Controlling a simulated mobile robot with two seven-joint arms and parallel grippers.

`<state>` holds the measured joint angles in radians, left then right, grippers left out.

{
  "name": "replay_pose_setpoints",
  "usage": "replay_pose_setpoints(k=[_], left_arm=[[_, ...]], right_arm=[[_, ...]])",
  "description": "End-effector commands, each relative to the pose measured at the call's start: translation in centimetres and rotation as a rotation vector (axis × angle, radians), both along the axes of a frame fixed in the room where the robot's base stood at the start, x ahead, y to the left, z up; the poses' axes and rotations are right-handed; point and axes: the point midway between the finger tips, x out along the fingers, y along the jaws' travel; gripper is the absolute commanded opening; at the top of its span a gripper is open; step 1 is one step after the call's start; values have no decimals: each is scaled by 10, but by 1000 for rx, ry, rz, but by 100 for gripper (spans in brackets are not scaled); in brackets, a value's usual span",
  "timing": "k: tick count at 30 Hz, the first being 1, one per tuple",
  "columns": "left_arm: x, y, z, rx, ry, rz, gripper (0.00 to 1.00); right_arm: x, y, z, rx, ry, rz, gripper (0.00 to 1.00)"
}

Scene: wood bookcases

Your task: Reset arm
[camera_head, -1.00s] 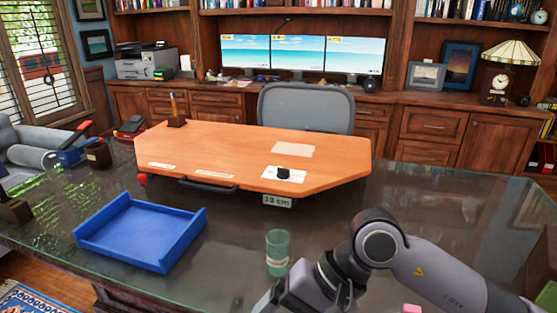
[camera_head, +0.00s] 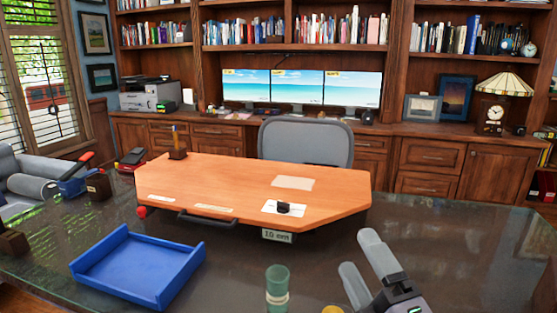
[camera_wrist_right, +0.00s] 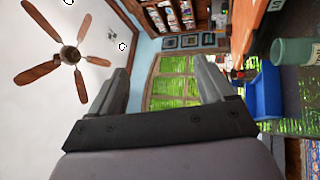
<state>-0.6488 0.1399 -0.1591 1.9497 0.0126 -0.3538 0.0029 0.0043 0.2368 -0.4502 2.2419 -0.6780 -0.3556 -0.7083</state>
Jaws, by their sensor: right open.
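My right gripper (camera_head: 359,252) is at the lower right of the head view, in front of the glass desk's far part, with its two grey fingers pointing up and left. The fingers are apart with nothing between them. In the right wrist view the gripper (camera_wrist_right: 162,75) is also open and empty, facing the window and ceiling side of the room. A green cup (camera_head: 277,288) with a pale band stands on the desk to the left of the gripper, apart from it; it also shows at the right of the wrist view (camera_wrist_right: 292,52). My left gripper is not in view.
A blue tray (camera_head: 138,267) lies empty on the dark glass desk (camera_head: 225,262). A wooden board (camera_head: 235,180) with a pen holder (camera_head: 177,145) stands behind it. A yellow thing (camera_head: 332,309) is cut off at the bottom edge. The desk's right side looks clear.

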Motion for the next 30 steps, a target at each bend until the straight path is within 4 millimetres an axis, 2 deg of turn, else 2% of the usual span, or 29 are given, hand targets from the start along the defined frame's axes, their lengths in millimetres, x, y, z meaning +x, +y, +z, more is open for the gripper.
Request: replay_pose_setpoints(k=[1, 5, 9, 13, 18, 26, 30], left_arm=[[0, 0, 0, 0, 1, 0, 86], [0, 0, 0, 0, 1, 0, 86], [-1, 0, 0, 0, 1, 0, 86], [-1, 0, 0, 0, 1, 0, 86], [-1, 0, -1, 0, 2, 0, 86], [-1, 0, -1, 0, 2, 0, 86], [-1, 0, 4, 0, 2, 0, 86]], right_arm=[[0, -17, -23, 101, 131, -42, 81], [-10, -55, -86, 357, 454, -159, 81], [-45, -86, -155, 616, 785, -313, 81], [-89, -101, -205, 811, 1043, -461, 81], [-143, -109, -243, 977, 1279, -625, 81], [-218, -112, -272, 1135, 1543, -850, 81], [-207, -108, -281, 1156, 1512, -805, 81]])
